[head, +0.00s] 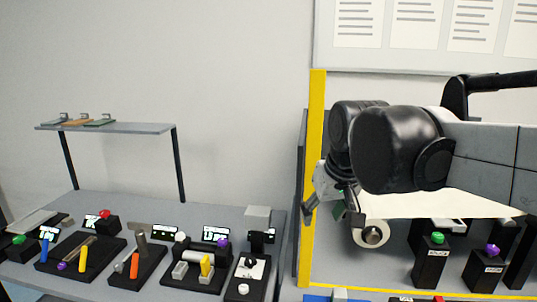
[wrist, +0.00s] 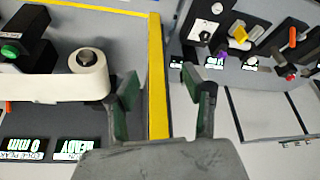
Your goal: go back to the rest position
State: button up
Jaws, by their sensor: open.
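My gripper (head: 330,200) hangs at the yellow-edged frame in the middle of the head view, partly hidden behind my own arm. In the wrist view its two green-padded fingers (wrist: 160,92) are spread apart with nothing between them. A yellow strip (wrist: 157,60) runs beneath the gap between the fingers. A white roller with a pale belt (wrist: 85,75) lies left of the left finger; I cannot tell whether they touch. The roller also shows just below my gripper in the head view (head: 371,234).
A yellow post (head: 312,150) stands beside my gripper. Black pedestals with a green button (head: 437,238) and a purple button (head: 491,250) stand at the right. A grey table (head: 130,205) with several tool holders is at the left, under a raised shelf (head: 110,128). Open space lies above the table.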

jog(key=s+d+f+m+t, duration=0.1)
jog(key=s+d+f, duration=0.3)
jog(key=s, duration=0.3)
jog(key=s+d+f+m+t, duration=0.1)
jog(key=s+d+f, duration=0.3)
jog(key=s+f, duration=0.3)
jog(key=shift+s+d+m+h, duration=0.3)
jog(key=shift+s+h, duration=0.1)
jog(key=shift+s, duration=0.35)
